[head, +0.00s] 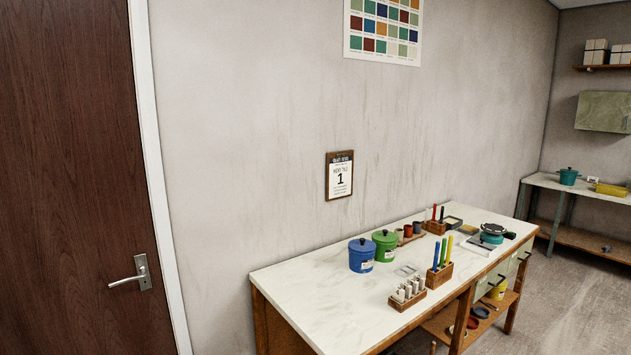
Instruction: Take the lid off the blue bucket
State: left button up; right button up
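The blue bucket (361,258) stands upright on the white-topped workbench (300,292), towards the back near the wall. Its blue lid (362,244) with a dark knob sits on top of it. A pale label shows on the bucket's front. A green bucket (384,249) with a similar knobbed lid stands close beside it on the right. Neither of my grippers is in the head view.
A wooden block holding white pieces (407,294) and a wooden holder with coloured sticks (439,274) stand towards the front of the bench. The bench's left end is clear. A brown door (70,180) is at left, and a second table (585,187) stands at far right.

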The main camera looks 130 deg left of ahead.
aim_at(361, 245)
jog(key=u, duration=4.1)
jog(key=i+l, duration=0.2)
jog(key=l, duration=0.2)
jog(key=i+l+z, duration=0.1)
jog(key=i+l, duration=0.15)
jog(key=l, duration=0.15)
